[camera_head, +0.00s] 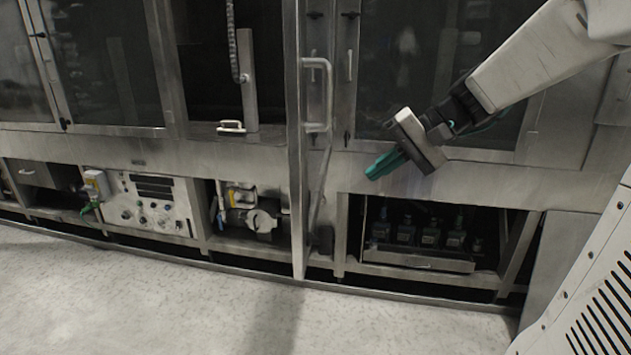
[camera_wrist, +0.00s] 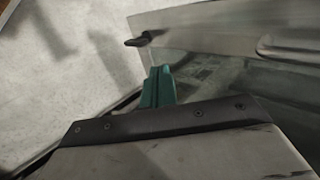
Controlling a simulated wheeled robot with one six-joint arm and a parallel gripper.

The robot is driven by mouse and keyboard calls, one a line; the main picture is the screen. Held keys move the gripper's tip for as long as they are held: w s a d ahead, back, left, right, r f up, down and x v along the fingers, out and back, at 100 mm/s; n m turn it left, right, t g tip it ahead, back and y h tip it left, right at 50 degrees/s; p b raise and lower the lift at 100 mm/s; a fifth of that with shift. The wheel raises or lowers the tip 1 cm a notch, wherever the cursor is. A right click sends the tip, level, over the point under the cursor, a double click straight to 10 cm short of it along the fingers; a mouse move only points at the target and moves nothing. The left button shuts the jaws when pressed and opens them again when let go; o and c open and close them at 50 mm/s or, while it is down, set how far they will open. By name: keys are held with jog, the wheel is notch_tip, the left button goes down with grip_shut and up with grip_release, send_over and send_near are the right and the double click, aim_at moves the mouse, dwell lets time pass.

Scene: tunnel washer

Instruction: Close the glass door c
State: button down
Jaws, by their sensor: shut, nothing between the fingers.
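A glass door with a steel frame (camera_head: 295,150) stands swung out from the machine, seen nearly edge-on in the head view. A tall bar handle (camera_head: 328,95) is at its upper right. No letter shows, so I cannot tell from a label that this is door c. The dark opening (camera_head: 200,65) left of it is uncovered. My gripper (camera_head: 372,174) is to the right of the open door, apart from it, in front of the lower steel band. Its teal fingers are shut and empty, pointing down-left. They also show in the wrist view (camera_wrist: 158,85).
A closed glass panel (camera_head: 430,60) is behind my arm. Below it is an open bay with several bottles (camera_head: 430,235). A control panel (camera_head: 153,203) and a pump (camera_head: 262,218) are at lower left. The pale floor (camera_head: 130,300) in front is clear.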

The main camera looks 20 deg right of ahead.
aim_at(306, 205)
jog(key=x, duration=0.3)
jog(key=a+r+x, duration=0.1)
jog(key=x, duration=0.7)
jog(key=shift+w+a+r, duration=0.1)
jog(key=shift+w+a, duration=0.2)
jog(key=shift+w, duration=0.1)
jog(key=shift+w+a, duration=0.3)
jog(key=shift+a, duration=0.15)
